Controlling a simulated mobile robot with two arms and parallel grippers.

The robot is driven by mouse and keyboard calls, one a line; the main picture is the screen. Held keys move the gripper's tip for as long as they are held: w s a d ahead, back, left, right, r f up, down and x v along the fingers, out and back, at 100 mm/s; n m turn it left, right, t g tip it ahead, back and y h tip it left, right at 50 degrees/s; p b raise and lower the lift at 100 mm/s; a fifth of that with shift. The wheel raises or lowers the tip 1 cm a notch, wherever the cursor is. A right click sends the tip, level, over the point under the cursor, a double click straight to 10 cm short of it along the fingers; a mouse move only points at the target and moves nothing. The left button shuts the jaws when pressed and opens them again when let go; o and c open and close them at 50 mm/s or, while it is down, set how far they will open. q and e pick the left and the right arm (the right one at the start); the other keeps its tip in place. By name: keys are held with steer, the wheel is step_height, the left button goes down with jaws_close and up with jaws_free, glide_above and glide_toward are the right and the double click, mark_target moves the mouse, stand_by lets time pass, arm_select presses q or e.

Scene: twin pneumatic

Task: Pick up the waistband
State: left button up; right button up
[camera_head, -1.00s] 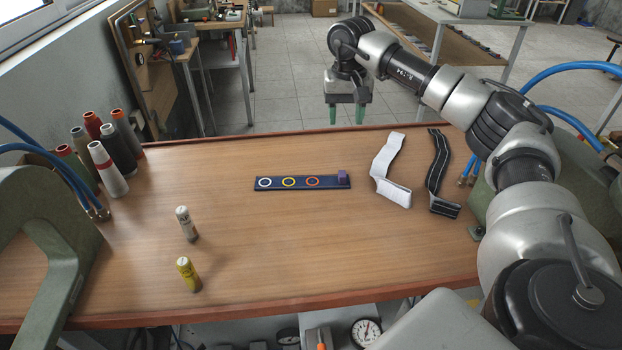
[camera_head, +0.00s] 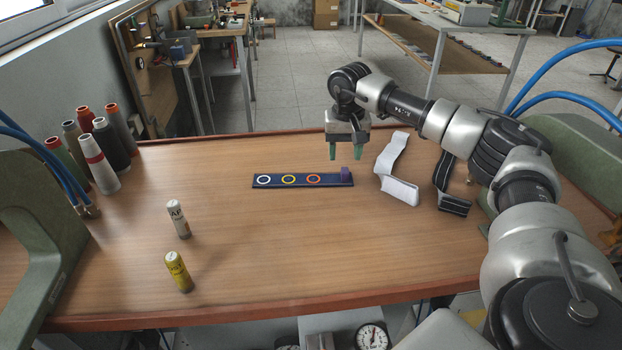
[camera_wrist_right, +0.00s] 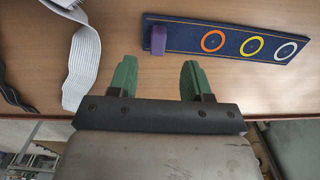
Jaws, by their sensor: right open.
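A white ribbed elastic band (camera_head: 397,178) lies bent on the right part of the table. A black band with pale stripes (camera_head: 450,190) lies just right of it. Either could be the waistband. Both also show at the left of the right wrist view, the white band (camera_wrist_right: 85,60) partly and the black one (camera_wrist_right: 12,88) only at the edge. My right gripper (camera_head: 345,153) is open and empty, with green fingers. It hangs over the table's far part, left of the white band and apart from it. My left gripper is not in view.
A dark blue strip (camera_head: 333,181) with white, yellow and orange rings and a purple block lies mid-table. Two small labelled cylinders, white (camera_head: 179,220) and yellow (camera_head: 178,272), stand at front left. Several thread cones (camera_head: 105,172) stand at the back left. Green machines flank the table.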

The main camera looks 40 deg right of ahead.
mark_target(345, 167)
steer(key=f, duration=0.3)
steer(key=f+p, duration=0.1)
steer(key=f, duration=0.1)
steer(key=shift+d+f, duration=0.2)
steer(key=shift+d, duration=0.05)
jaws_close()
